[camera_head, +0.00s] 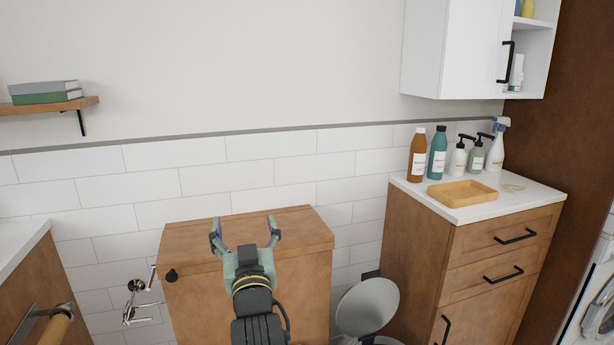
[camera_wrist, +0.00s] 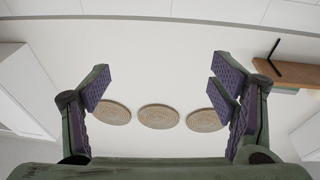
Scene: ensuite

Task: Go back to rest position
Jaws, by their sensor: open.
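My gripper (camera_head: 245,236) is open and empty in the head view, its two fingers spread apart in front of the wooden box-like cabinet (camera_head: 190,236) by the tiled wall. The wrist view also shows my gripper (camera_wrist: 163,84) with its purple finger pads wide apart and nothing between them. Beyond the fingers in the wrist view are a pale wall and three round woven discs, one of them in the middle (camera_wrist: 158,117).
At right a wooden drawer cabinet (camera_head: 480,262) bears several bottles and a yellow tray (camera_head: 462,192). A white wall cabinet (camera_head: 450,50) hangs above it. A round-lidded bin (camera_head: 368,305) stands beside it. A wall shelf (camera_head: 50,107) with books is at left. A wooden-fronted counter (camera_head: 35,270) stands at lower left.

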